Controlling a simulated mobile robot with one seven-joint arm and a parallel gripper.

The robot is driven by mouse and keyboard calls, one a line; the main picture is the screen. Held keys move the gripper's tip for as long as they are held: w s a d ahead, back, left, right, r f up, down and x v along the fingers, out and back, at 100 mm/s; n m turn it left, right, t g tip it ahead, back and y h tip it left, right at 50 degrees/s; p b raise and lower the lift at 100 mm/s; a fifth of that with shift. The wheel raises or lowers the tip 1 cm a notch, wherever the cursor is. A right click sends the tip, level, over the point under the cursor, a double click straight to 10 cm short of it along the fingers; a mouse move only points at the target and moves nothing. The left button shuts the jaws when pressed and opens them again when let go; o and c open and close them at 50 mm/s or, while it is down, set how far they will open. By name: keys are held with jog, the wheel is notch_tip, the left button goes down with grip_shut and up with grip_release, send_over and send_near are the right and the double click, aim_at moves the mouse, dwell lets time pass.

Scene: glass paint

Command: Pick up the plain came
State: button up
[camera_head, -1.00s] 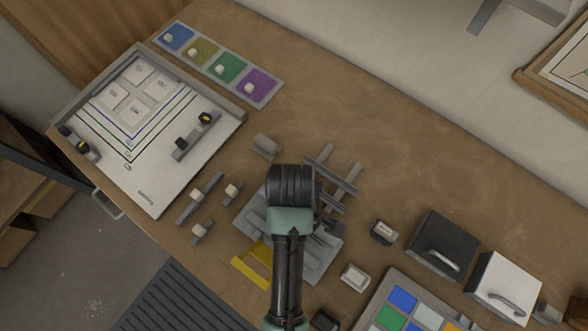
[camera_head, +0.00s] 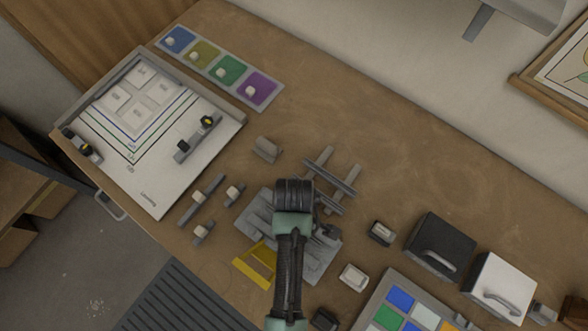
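Grey bars (camera_head: 330,177) lie crossed on the bench just above my arm's end. More grey strips with pale blocks on them lie to the left: a long one (camera_head: 203,198), a short one (camera_head: 234,193) and another short one (camera_head: 202,233). I cannot tell which of these is the plain came. My gripper (camera_head: 327,232) is mostly hidden beneath my arm, over or beside a grey slotted fixture (camera_head: 258,222). Its fingers cannot be made out, nor whether anything is between them.
A white layout board (camera_head: 150,185) with clamps is at left. A strip of coloured pads (camera_head: 202,58) lies above it. A dark handled box (camera_head: 440,245), a white handled box (camera_head: 500,288) and a colour tray (camera_head: 376,303) stand at right. A yellow piece (camera_head: 255,264) is near the front. The upper middle bench is clear.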

grip_shut()
dwell(1.2)
